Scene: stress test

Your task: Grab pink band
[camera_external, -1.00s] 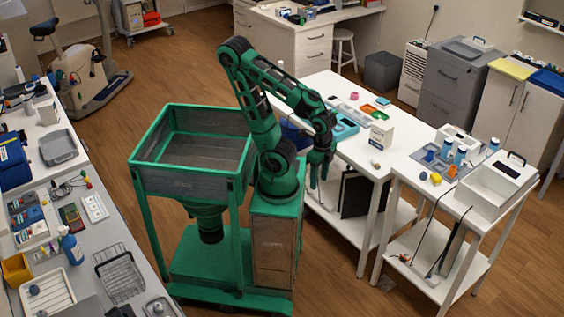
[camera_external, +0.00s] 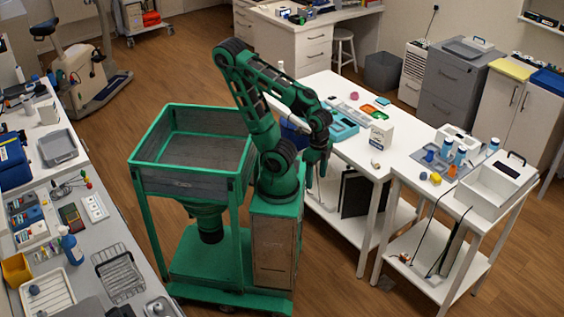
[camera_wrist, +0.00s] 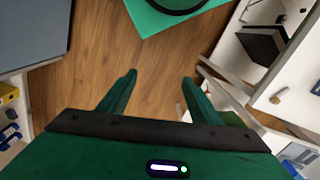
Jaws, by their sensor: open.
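A small pink object (camera_external: 354,95), which looks like the pink band, lies on the white table (camera_external: 400,150) towards its far side. It is too small in this view to make out its exact shape. My gripper (camera_external: 317,172) hangs pointing down in front of the table's near left edge, well apart from the pink object. In the wrist view my gripper (camera_wrist: 159,79) is open and empty, its two green fingers spread over the wooden floor. The pink object does not show in the wrist view.
A blue tray (camera_external: 343,128), a white box (camera_external: 381,132), an orange item (camera_external: 368,109) and a green item (camera_external: 383,101) are on the same table. A second white table (camera_external: 412,172) with bottles stands to the right. Open floor (camera_wrist: 150,50) lies below my gripper.

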